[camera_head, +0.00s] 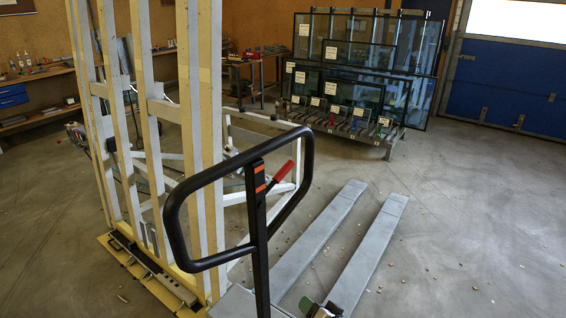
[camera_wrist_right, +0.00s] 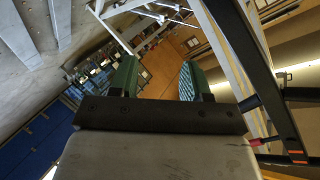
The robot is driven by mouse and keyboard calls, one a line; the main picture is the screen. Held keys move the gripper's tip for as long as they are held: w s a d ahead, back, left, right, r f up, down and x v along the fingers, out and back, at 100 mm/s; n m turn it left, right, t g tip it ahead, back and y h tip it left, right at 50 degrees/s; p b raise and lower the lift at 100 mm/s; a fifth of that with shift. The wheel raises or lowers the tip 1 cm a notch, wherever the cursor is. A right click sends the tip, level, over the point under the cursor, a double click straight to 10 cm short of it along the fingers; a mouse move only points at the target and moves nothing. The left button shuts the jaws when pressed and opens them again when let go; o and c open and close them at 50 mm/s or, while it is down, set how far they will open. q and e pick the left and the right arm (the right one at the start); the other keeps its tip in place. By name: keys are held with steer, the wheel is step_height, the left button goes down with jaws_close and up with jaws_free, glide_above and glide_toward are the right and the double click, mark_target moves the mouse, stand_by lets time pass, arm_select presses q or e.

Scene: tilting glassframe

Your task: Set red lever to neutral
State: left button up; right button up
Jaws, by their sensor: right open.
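The red lever (camera_head: 283,172) sticks up and to the right beside the post of the black pallet-truck handle (camera_head: 307,165), inside its loop, in the head view. The lever also shows at the right of the right wrist view (camera_wrist_right: 268,141), beside the dark post with orange marks. My right gripper (camera_head: 320,309) shows only partly at the bottom edge of the head view, below and right of the lever and apart from it. In the right wrist view the green fingers (camera_wrist_right: 157,72) are spread with nothing between them. My left gripper is not in view.
Pallet-truck forks (camera_head: 320,232) extend away over the floor. A tall cream and grey frame (camera_head: 150,140) stands close on the left. A rack of glass panes (camera_head: 350,75) stands at the back. Floor on the right (camera_head: 470,200) is mostly clear, with small debris.

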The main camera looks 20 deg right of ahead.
steer(key=w+r+m+t+y+p, duration=0.1)
steer(key=w+r+t, duration=0.15)
steer(key=r, duration=0.65)
steer(key=w+r+m+t+y, duration=0.1)
steer(key=w+r+t, duration=0.15)
steer(key=r, duration=0.75)
steer(key=m+t+y+p, duration=0.1)
steer(key=m+t, duration=0.1)
glide_toward(285, 175)
steer(key=p+x, duration=0.2)
steer(key=x, duration=0.8)
steer(key=shift+w, duration=0.1)
steer(key=shift+w+a, duration=0.1)
steer(key=shift+w, duration=0.45)
jaws_close()
